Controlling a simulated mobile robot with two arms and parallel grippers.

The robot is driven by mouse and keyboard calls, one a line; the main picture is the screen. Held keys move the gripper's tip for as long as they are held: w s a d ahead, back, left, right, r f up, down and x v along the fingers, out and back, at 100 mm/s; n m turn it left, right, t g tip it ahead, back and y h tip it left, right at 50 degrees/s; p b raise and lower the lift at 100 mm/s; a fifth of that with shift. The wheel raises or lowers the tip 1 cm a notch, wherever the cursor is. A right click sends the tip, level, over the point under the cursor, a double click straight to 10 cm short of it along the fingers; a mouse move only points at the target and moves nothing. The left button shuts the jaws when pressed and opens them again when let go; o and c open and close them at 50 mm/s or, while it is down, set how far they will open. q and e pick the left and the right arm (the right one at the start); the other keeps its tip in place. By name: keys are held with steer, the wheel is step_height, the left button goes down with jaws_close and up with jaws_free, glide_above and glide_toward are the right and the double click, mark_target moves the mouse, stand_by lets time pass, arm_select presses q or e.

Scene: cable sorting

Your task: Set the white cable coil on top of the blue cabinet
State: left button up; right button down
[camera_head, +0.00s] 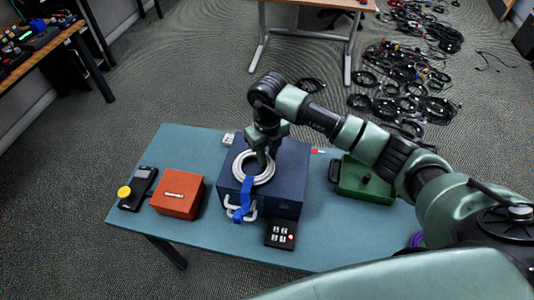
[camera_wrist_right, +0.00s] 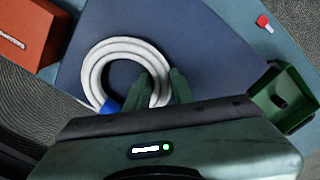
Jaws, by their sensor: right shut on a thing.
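The white cable coil (camera_head: 240,168) is a thick ring with a blue strap (camera_head: 247,192). It lies over the top of the blue cabinet (camera_head: 292,180); I cannot tell whether it rests on the surface or hangs just above it. My right gripper (camera_head: 264,160) reaches down from above and is shut on the coil's right side. In the right wrist view the coil (camera_wrist_right: 97,62) passes between the two fingers of the gripper (camera_wrist_right: 160,86), over the cabinet top (camera_wrist_right: 205,60). The strap's end hangs by the cabinet's front edge. My left gripper is not in view.
On the teal table (camera_head: 190,145) an orange box (camera_head: 178,193) and a black handheld device (camera_head: 138,188) stand left of the cabinet. A black keypad (camera_head: 281,234) is in front. A green open box (camera_head: 362,180) and a small red item (camera_head: 318,151) are to the right.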

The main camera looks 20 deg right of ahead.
steer(key=c, duration=1.6)
jaws_free()
steer(key=shift+f, duration=0.15)
steer(key=o, duration=0.4)
steer(key=shift+r, duration=0.2)
step_height(320, 180, up, 12)
steer(key=b, duration=0.3)
steer(key=shift+f, duration=0.1)
